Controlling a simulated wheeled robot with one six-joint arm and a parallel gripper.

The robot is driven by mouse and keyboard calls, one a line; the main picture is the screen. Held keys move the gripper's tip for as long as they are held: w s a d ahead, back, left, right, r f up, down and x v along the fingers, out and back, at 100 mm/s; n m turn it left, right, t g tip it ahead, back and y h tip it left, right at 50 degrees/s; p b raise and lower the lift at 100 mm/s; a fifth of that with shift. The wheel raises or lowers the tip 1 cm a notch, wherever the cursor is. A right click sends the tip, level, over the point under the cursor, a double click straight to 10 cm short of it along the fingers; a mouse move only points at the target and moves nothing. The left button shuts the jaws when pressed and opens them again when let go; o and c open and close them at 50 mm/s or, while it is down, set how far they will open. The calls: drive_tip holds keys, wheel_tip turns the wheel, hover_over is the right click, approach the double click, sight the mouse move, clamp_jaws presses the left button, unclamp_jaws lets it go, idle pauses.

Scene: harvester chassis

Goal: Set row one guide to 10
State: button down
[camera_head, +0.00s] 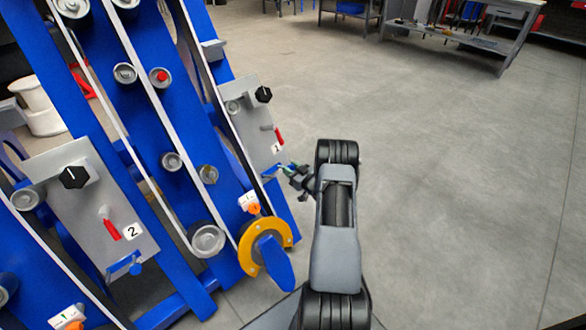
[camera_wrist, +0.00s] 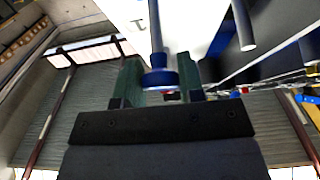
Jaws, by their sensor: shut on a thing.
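The grey panel marked 1 (camera_head: 252,140) stands on the upper part of the blue machine, with a black knob (camera_head: 263,95) and a red handle (camera_head: 279,136). My gripper (camera_head: 281,170) is at the panel's lower right edge. In the wrist view its green fingers (camera_wrist: 159,76) are shut on a blue rod-mounted handle (camera_wrist: 160,79) between them. In the head view the gripper largely hides this handle. I cannot read any scale or setting on it.
The panel marked 2 (camera_head: 85,205) has its own black knob, red handle and blue handle (camera_head: 124,266). A yellow ring with a blue lever (camera_head: 271,262) sits below panel 1, close to my arm. Open floor (camera_head: 450,170) lies to the right; workbenches (camera_head: 455,38) stand far behind.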

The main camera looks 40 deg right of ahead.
drive_tip(key=c, duration=0.7)
unclamp_jaws()
drive_tip(key=shift+a, duration=0.1)
drive_tip(key=s+p, duration=0.1)
drive_tip(key=s, duration=0.3)
drive_tip(key=s+d+p, duration=0.1)
drive_tip(key=s, duration=0.4)
drive_tip(key=s+d+p, duration=0.1)
drive_tip(key=s, duration=0.3)
drive_tip(key=shift+s, duration=0.35)
